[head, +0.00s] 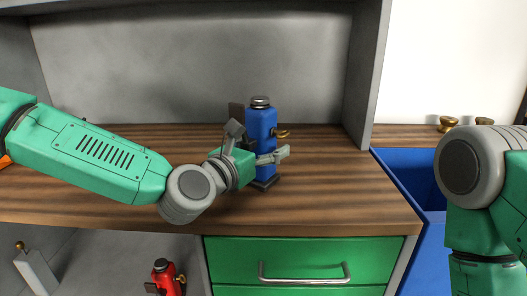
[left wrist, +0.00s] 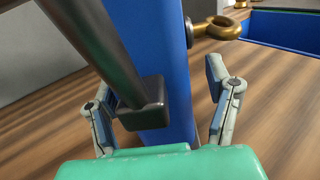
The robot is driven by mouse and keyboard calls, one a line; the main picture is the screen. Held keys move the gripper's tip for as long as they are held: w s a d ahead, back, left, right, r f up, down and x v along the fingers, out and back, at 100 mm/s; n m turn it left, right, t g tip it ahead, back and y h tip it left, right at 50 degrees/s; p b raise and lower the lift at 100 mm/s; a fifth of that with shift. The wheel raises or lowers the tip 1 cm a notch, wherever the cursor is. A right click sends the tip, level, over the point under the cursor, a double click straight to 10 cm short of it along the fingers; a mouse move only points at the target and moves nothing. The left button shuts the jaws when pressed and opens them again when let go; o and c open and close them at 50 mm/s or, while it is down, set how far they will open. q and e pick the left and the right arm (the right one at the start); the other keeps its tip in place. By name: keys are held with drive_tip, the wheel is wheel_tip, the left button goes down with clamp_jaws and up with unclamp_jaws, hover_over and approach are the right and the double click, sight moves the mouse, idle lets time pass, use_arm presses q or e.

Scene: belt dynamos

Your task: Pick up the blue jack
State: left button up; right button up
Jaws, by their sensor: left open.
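The blue jack (head: 262,130) stands upright on the wooden worktop, with a dark cap, a brass ring on its right side and a dark base. In the left wrist view its blue body (left wrist: 150,35) rises between the fingers, with a dark bar and block in front of it. My left gripper (head: 260,142) is at the jack, open, one finger on either side of the body. In the left wrist view the right finger of the gripper (left wrist: 155,85) is clearly apart from the body; the left finger is partly hidden by the bar. My right gripper is out of view.
A red jack (head: 165,279) stands in the lower compartment, near a pale object (head: 36,271). A green drawer (head: 305,250) with a metal handle is below the worktop (head: 340,195). A blue bin (head: 412,215) is at right, with brass-coloured items (head: 447,124) behind it.

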sight(260, 98)
use_arm(q)
drive_tip(key=shift+a, duration=0.5)
drive_tip(key=c, duration=0.4)
clamp_jaws()
drive_tip(key=shift+d+r, duration=0.25)
drive_tip(key=shift+w+d, duration=0.1)
drive_tip(key=shift+d, duration=0.1)
drive_tip(key=r+p, duration=0.1)
drive_tip(key=r, duration=0.4)
drive_tip(key=r+p, duration=0.1)
drive_tip(key=r, duration=0.2)
drive_tip(key=shift+a+r+p, duration=0.25)
drive_tip(key=shift+p, duration=0.05)
drive_tip(key=shift+d+r, duration=0.1)
drive_tip(key=shift+r, duration=0.7)
use_arm(e)
wheel_tip(260, 98, up, 3)
drive_tip(key=shift+a, duration=0.15)
drive_tip(key=shift+f, duration=0.1)
